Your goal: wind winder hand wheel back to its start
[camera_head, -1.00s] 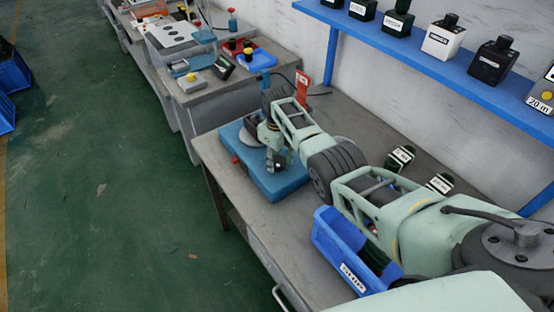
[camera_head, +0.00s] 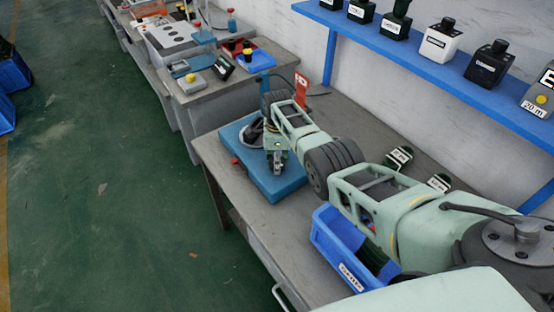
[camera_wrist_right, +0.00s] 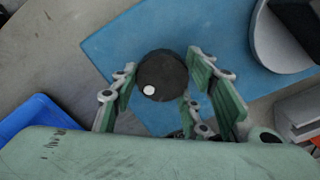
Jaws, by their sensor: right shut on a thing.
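The winder has a blue base block (camera_head: 282,186) on the grey bench. A dark round part with a grey rim (camera_head: 250,134) stands on its far left side. My right gripper (camera_head: 277,162) is low over the block, its arm reaching in from the right. In the right wrist view, its green-padded fingers (camera_wrist_right: 161,66) are on both sides of a dark round knob (camera_wrist_right: 160,80) with a white spot, and are shut on it. The hand wheel below is mostly hidden by the gripper. A grey round part (camera_wrist_right: 278,42) shows at upper right there. My left gripper is not in view.
A blue bin (camera_head: 330,250) stands on the bench under my right arm. Two small dark labelled items (camera_head: 398,158) lie behind the arm. A red tag (camera_head: 301,88) stands behind the winder. A blue shelf (camera_head: 425,65) with bottles runs along the wall.

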